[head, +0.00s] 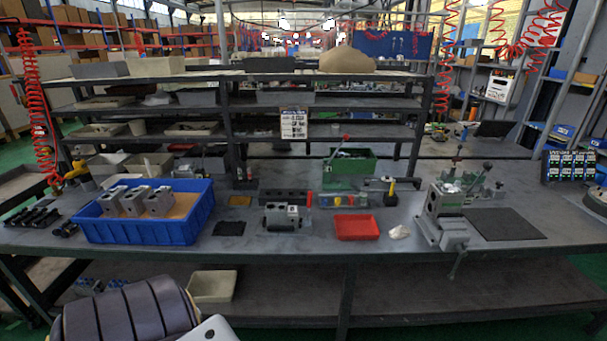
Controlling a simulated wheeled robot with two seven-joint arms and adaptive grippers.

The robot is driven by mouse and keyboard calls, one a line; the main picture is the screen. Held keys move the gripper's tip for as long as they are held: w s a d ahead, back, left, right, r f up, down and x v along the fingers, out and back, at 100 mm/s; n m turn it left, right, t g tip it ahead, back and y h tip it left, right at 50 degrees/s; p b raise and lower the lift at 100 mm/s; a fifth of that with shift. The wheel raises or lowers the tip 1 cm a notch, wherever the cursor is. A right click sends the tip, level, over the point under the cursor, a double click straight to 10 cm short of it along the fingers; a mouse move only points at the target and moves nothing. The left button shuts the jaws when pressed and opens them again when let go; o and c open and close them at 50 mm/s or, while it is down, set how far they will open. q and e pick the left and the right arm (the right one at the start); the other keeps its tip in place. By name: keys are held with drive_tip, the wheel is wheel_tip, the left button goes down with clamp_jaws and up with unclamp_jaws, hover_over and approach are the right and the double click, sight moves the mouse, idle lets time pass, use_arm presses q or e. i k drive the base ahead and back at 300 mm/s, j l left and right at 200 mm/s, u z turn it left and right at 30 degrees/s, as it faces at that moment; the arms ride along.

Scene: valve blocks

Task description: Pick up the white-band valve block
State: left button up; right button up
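Three grey valve blocks with round bores stand in a row in the blue crate on the left of the bench: a left one (113,201), a middle one (134,202) and a right one (160,202). Another grey block (281,216) stands on the bench right of the crate, near the front middle. At this size I cannot tell which block has a white band. Neither of my grippers shows. Dark and pale parts at the bottom left look like my own arm.
The blue crate (146,232) has raised walls. A red tray (357,227), a white cloth (399,232), a black pad (229,229) and a grey vise (444,215) lie along the bench (320,250). Shelves rise at the back.

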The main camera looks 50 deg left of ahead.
sight(277, 214)
drive_tip(key=u, duration=1.7)
